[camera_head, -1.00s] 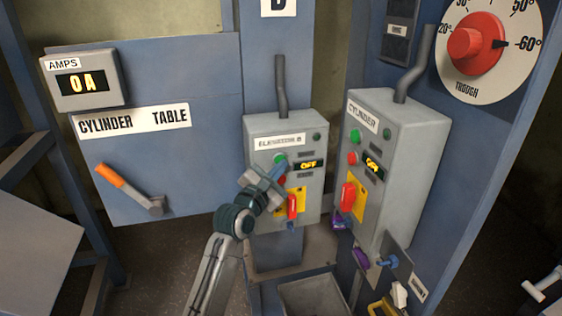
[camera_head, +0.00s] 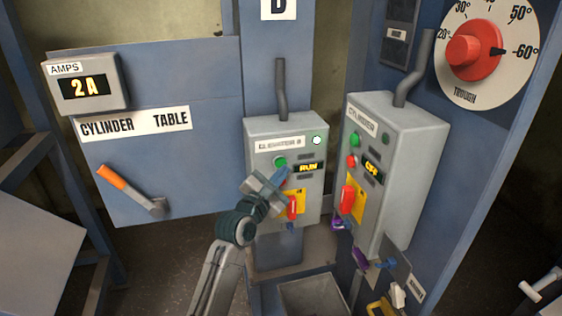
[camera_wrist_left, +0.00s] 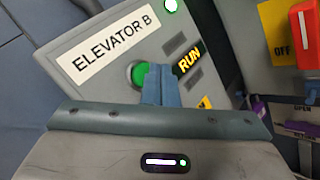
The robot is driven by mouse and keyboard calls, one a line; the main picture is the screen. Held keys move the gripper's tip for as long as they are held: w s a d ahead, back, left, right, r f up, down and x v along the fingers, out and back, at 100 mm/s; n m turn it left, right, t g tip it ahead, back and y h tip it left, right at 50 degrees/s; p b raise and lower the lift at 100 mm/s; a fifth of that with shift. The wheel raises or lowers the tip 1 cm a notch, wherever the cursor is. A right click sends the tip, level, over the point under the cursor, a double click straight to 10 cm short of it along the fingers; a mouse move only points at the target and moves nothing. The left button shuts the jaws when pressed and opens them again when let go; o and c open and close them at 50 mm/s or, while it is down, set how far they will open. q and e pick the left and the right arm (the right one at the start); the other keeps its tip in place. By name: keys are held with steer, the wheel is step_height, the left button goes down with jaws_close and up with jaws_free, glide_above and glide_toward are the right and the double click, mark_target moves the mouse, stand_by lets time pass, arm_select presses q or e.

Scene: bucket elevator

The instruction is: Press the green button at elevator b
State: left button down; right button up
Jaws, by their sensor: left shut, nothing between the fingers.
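The Elevator B box (camera_head: 262,131) is a grey control box in the middle of the head view. Its green button (camera_head: 280,161) sits on the left of its face, below the label, and also shows in the left wrist view (camera_wrist_left: 137,74). The box display (camera_head: 308,168) reads RUN and its indicator lamp (camera_head: 317,140) is lit white. My left gripper (camera_head: 282,173) is shut and empty, its blue fingertips just below and right of the green button. In the wrist view the fingertips (camera_wrist_left: 160,80) overlap the button's right edge; I cannot tell whether they touch. My right gripper is not in view.
The Cylinder box (camera_head: 418,165) stands close on the right, its display reading OFF. A red handle (camera_head: 292,207) on yellow sits low on the Elevator B box. An amps meter (camera_head: 85,88) reads 2A at left, above an orange-handled lever (camera_head: 130,190).

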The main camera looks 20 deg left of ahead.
arm_select(q)
steer(key=s+d+p, duration=0.1)
steer(key=s, duration=0.1)
steer(key=s+d+p, duration=0.1)
steer(key=s+d, duration=0.1)
stand_by(0.6)
steer(key=shift+a, duration=0.1)
stand_by(0.5)
